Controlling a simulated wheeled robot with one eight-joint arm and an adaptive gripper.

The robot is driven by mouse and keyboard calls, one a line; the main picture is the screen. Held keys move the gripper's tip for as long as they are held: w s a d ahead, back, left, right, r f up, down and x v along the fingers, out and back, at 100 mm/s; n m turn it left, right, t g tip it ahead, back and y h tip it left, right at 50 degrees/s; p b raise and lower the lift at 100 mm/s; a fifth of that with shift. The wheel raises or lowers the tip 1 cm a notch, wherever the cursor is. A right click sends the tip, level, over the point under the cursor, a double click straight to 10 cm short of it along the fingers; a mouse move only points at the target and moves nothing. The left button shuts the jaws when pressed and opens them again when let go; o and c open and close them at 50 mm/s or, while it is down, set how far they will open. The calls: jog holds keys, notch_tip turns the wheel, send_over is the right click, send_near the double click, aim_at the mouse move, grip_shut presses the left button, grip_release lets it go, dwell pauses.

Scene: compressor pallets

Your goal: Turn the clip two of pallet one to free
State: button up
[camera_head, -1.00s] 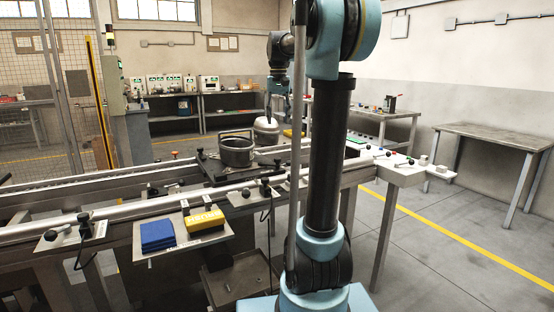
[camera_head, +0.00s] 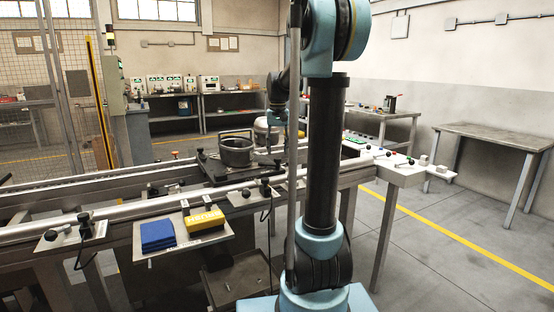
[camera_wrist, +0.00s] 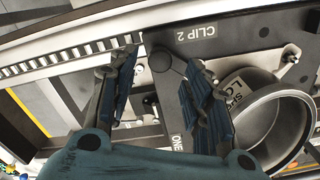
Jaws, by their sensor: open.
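Pallet one shows in the wrist view as a dark grey plate (camera_wrist: 240,42), with a "CLIP 2" label (camera_wrist: 210,28) along it. A dark round knob (camera_wrist: 165,62) beside the label appears to be clip two; which way the clip is turned I cannot tell. My gripper (camera_wrist: 160,76) is open, one dark blue finger on each side of the knob, with no clear contact. In the head view, pallet one (camera_head: 208,172) lies on the conveyor and carries a dark pot-shaped shell (camera_head: 236,151). My gripper is over its right end, partly hidden by my arm.
The grey shell (camera_wrist: 275,125) stands close to the right finger in the wrist view. The conveyor rail (camera_head: 130,207) runs along the front. A side shelf holds blue pads (camera_head: 157,235) and a yellow block (camera_head: 205,217).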

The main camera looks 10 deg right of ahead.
aim_at(278, 158)
jog(key=shift+f, duration=2.15)
grip_shut()
